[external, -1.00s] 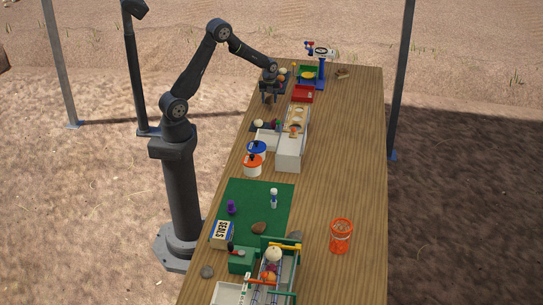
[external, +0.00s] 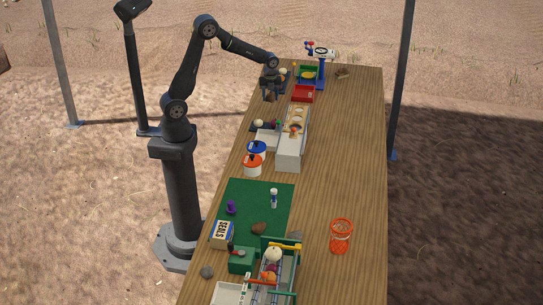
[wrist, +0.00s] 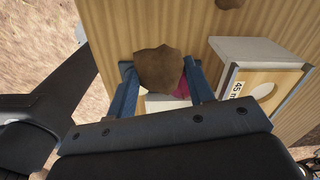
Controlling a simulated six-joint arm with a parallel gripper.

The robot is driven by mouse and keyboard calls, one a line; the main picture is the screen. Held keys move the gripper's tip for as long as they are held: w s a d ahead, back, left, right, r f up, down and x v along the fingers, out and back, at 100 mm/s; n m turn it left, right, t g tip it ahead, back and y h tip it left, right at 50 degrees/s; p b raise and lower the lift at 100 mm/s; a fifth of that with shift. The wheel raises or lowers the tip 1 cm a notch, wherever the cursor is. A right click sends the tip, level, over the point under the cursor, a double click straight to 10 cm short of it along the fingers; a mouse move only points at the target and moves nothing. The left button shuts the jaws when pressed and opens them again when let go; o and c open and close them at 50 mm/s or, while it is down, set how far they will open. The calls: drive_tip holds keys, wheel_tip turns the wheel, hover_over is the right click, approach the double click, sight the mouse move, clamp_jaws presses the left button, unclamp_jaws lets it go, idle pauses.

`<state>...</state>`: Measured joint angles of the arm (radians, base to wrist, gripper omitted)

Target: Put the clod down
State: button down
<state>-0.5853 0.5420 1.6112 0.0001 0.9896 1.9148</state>
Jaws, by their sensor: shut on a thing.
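A brown, rough clod (wrist: 160,68) is between the blue fingers of my gripper (wrist: 165,85) in the wrist view. The fingers are shut on it, one on each side. In the external view my gripper (external: 271,87) is over the far left part of the wooden table, and the clod there is too small to make out clearly. A second brown lump (wrist: 229,3) lies on the wood at the top edge of the wrist view.
A long box with round holes (external: 293,135) stands near my gripper, and its "45 m" label (wrist: 236,90) shows in the wrist view. A red tray (external: 303,94) is right of my gripper. Blue and orange tubs (external: 253,165) stand nearer. The table's right side (external: 350,140) is mostly clear.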

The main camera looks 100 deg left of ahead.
wheel_tip(320, 180, up, 6)
drive_tip(key=w+d+m, duration=0.3)
drive_tip(key=d+m, duration=0.1)
drive_tip(key=d, duration=1.3)
drive_tip(key=w+d+m, duration=0.4)
drive_tip(key=d, duration=1.4)
drive_tip(key=s+d+m, duration=0.4)
drive_tip(key=s+d, duration=0.6)
drive_tip(key=d, duration=0.5)
drive_tip(key=s+d+m, duration=0.4)
drive_tip(key=s+d, duration=0.5)
drive_tip(key=d, duration=0.6)
hover_over(245, 194)
wheel_tip(245, 194, down, 12)
drive_tip(key=shift+s+f, duration=0.1)
drive_tip(key=shift+f, duration=2.15)
